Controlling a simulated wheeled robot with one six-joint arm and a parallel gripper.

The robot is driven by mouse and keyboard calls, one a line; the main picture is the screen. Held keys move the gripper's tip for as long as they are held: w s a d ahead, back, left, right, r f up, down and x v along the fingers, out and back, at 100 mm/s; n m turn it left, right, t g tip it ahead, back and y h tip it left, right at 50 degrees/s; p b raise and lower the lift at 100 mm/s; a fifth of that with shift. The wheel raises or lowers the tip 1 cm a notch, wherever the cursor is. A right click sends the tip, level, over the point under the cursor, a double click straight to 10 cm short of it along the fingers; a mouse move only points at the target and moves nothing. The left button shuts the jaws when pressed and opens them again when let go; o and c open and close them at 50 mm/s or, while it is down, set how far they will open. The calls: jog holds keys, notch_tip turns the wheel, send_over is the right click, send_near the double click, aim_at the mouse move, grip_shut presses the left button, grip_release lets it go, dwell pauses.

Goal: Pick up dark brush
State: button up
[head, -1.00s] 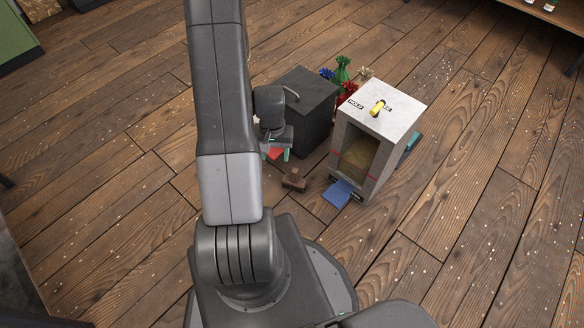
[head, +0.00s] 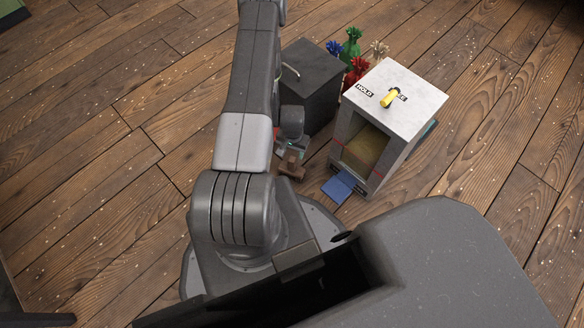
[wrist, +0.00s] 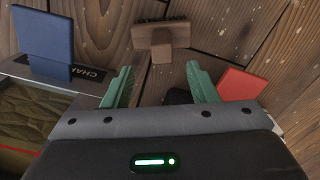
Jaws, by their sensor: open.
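A brown brush (head: 291,164) with a blocky head and short handle is on the wooden floor, left of the blue flap. In the wrist view the brush (wrist: 160,40) is just beyond the fingertips, its handle stub pointing toward the gap between them. My gripper (wrist: 161,72) is open with two green fingers and nothing between them.
A pale box (head: 412,97) with a yellow knob and an open front stands to the right, a blue flap (head: 338,188) before it. A dark box (head: 318,68) stands behind the gripper. A red piece (wrist: 238,84) is right of the fingers. Several tied bags (head: 351,48) are behind.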

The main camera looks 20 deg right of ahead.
aim_at(292, 159)
notch_tip(292, 159, down, 9)
jog(key=b, duration=0.2)
jog(key=shift+w+a+b, duration=0.1)
jog(key=shift+b, duration=0.3)
grip_shut()
